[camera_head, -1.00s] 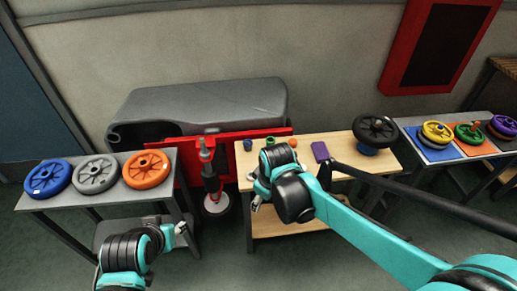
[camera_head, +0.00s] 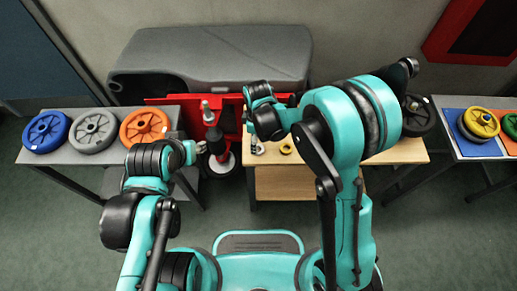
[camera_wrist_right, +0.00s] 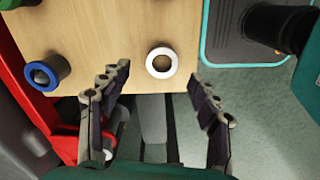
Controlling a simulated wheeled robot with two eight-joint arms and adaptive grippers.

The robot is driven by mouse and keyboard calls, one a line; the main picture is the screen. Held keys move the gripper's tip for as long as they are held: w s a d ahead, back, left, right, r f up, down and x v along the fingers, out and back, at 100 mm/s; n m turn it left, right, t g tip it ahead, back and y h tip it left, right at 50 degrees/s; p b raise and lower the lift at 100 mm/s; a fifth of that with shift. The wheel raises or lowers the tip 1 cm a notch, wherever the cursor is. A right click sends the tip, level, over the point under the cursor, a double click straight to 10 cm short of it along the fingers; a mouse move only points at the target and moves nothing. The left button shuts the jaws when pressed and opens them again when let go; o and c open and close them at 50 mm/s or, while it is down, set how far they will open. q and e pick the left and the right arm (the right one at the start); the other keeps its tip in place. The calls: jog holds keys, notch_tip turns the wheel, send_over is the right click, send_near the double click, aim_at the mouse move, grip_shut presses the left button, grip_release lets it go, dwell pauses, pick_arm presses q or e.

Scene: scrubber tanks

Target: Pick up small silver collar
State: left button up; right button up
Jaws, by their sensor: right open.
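A small silver-white collar (camera_wrist_right: 161,62), a ring with an open centre, lies on the wooden table (camera_wrist_right: 140,28) near its edge in the right wrist view. My right gripper (camera_wrist_right: 160,88) is open and empty. Its two fingers are apart, with the collar just beyond and between the fingertips. In the head view the right arm partly covers this spot, so I cannot clearly make out the collar there. My left gripper (camera_head: 190,152) is beside the left table, away from the collar; its jaws are too small to judge.
A yellowish ring (camera_head: 286,148) lies on the wooden table. A red cart (camera_head: 228,107) borders it on the left. Blue (camera_head: 45,131), grey (camera_head: 93,131) and orange (camera_head: 145,128) wheels lie on the left table.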

notch_tip(320, 180, down, 3)
jog(key=shift+s+d+f+b, duration=0.1)
jog(key=shift+s+b, duration=0.05)
jog(key=shift+b, duration=0.55)
jog(key=shift+f, duration=0.4)
jog(key=shift+r, duration=0.1)
jog(key=shift+c, duration=1.2)
jog(key=c, duration=1.1)
jog(key=shift+o, duration=0.2)
